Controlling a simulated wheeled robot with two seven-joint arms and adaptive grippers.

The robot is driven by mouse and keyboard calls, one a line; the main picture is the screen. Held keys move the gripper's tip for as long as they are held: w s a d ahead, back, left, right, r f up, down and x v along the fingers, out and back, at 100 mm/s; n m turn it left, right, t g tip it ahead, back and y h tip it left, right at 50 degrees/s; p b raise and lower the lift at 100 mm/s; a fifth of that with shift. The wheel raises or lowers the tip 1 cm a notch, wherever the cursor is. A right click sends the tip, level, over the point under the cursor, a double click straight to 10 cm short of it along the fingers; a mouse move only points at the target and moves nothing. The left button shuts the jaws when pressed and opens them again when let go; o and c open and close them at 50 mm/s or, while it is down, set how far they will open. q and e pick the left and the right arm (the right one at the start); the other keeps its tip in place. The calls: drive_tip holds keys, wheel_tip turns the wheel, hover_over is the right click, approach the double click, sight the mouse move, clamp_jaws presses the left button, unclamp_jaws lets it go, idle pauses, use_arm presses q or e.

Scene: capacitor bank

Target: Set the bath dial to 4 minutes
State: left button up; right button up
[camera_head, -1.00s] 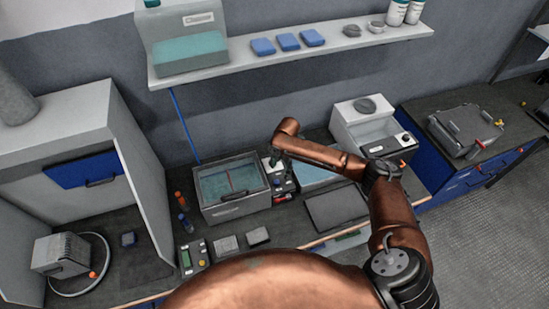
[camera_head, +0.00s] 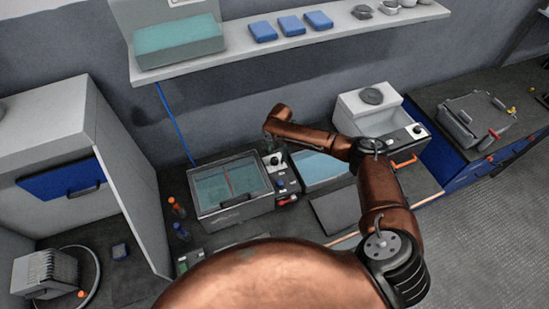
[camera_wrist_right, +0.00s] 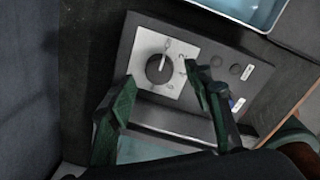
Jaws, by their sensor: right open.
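The bath dial (camera_head: 275,160) is a dark round knob on a white plate, on the control panel at the right side of the glass-lidded bath (camera_head: 232,190). In the right wrist view the dial (camera_wrist_right: 159,70) shows large, with a pale pointer line aimed up and slightly right. In the head view the right gripper (camera_head: 267,132) shows small and dark, just beyond the dial. My left gripper is not seen.
Beside the dial, the panel has dark round buttons (camera_wrist_right: 226,68) and a blue part. A blue-topped basin (camera_head: 320,170) stands right of the panel, a white device (camera_head: 375,112) beyond it. A shelf (camera_head: 290,40) runs above. Small bottles (camera_head: 178,207) stand left of the bath.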

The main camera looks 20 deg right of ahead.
sight(275, 159)
wheel_tip(275, 159, down, 3)
drive_tip(key=shift+w+r, duration=0.15)
drive_tip(key=shift+r, duration=0.05)
drive_tip(key=shift+f, duration=0.3)
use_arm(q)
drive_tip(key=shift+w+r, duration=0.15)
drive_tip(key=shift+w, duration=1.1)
use_arm(e)
drive_tip(key=shift+f, duration=0.15)
drive_tip(key=shift+a, duration=0.1)
drive_tip(key=c, duration=1.2)
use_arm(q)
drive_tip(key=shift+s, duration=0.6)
use_arm(e)
drive_tip(key=shift+o, duration=0.2)
